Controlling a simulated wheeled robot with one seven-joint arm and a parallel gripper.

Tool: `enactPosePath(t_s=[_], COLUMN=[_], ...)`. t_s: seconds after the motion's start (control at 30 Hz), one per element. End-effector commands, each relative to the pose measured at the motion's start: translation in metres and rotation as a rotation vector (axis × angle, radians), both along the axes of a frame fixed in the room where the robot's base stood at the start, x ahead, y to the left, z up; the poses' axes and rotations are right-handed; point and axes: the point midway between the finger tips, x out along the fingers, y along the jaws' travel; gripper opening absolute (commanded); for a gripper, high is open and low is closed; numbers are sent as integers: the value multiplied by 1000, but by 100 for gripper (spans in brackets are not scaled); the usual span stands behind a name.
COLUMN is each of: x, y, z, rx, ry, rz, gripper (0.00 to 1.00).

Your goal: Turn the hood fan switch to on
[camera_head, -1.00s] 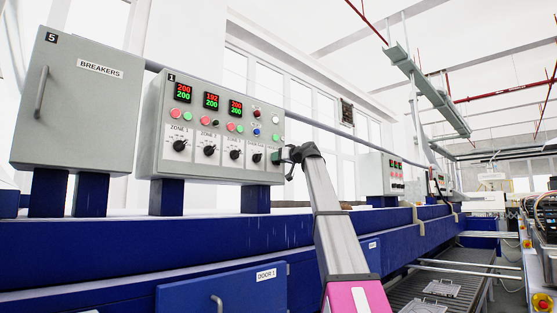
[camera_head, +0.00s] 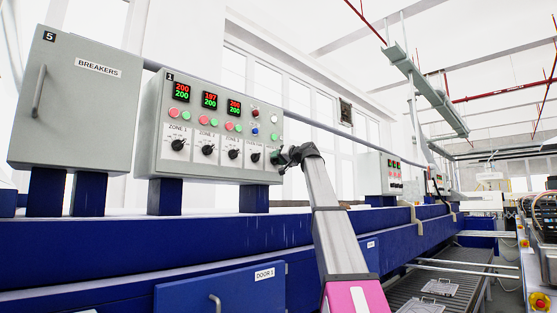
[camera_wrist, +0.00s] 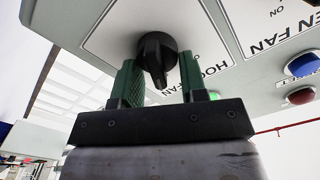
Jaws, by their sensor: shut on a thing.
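The hood fan switch (camera_wrist: 156,52) is a black rotary knob on a white label plate, and it shows large in the wrist view. The label by it reads HOOD FAN, partly covered by a finger. My gripper (camera_wrist: 158,82) has its two green fingers on either side of the knob, shut on it. The knob's ridge points down in the wrist picture, between the fingers. In the head view my gripper (camera_head: 283,160) is at the lower right corner of the grey control box (camera_head: 215,175) and hides the switch there.
The OVEN FAN knob (camera_head: 255,157) is just left of my gripper, with zone knobs further left. Coloured buttons and lamps sit above. A grey BREAKERS box (camera_head: 75,125) stands left. The blue machine body (camera_head: 130,250) runs below. Open air lies right of the control box.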

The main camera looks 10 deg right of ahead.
Motion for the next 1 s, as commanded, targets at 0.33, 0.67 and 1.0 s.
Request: enactPosePath(t_s=[0.33,0.67,1.0], x=[0,-2,-46], y=[0,-2,-32], z=[0,0,-2], rx=[0,-1,-1], ry=[0,-1,-1], rz=[0,0,-1], gripper=[64,64,64])
